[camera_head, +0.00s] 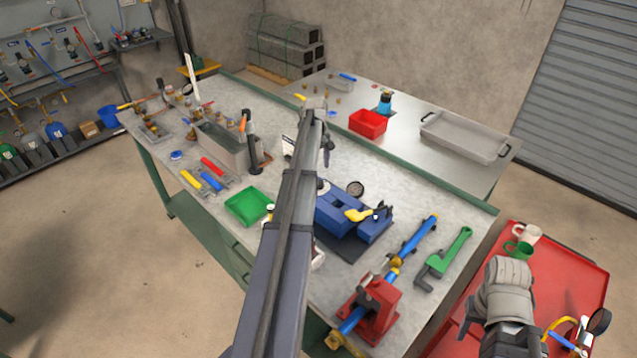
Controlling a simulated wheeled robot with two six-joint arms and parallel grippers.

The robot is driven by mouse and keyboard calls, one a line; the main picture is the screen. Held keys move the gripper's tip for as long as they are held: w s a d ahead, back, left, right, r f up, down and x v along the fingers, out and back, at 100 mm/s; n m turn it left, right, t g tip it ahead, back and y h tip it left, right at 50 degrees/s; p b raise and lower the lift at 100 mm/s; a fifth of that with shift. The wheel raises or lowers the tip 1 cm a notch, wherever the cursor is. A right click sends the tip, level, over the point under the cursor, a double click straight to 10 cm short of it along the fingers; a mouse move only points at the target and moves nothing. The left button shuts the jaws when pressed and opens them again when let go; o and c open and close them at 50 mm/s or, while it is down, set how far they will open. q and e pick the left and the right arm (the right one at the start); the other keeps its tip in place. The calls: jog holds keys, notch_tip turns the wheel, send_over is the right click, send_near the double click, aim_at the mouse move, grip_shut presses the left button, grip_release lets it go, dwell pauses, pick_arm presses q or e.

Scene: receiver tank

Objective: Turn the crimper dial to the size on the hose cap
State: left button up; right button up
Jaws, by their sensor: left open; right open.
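A blue machine (343,212) with a yellow handle (366,213) stands on the workbench, right of my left arm; it looks like the crimper. A small round dark-rimmed dial or gauge (355,188) is at its back edge. My arm hides its left side, and no numbers are legible. A blue hose (413,241) with yellow end fittings lies through a red vise (371,308) at the bench front; any size marking is too small to read. My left gripper (327,156) is open above the bench, behind the blue machine. My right gripper (509,292) is over the red cart; its fingertips are unclear.
A green pipe wrench (445,257) lies beside the hose. A green tray (248,206), colored tools and a grey tank (228,150) are left of my arm. The red cart (572,275) holds mugs and a gauge. A red bin (368,123) stands on the rear table.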

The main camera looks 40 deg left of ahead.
aim_at(319, 182)
pick_arm(q)
notch_tip(319, 182, down, 7)
jog(key=b, duration=0.6)
jog(key=shift+w, duration=0.15)
grip_shut()
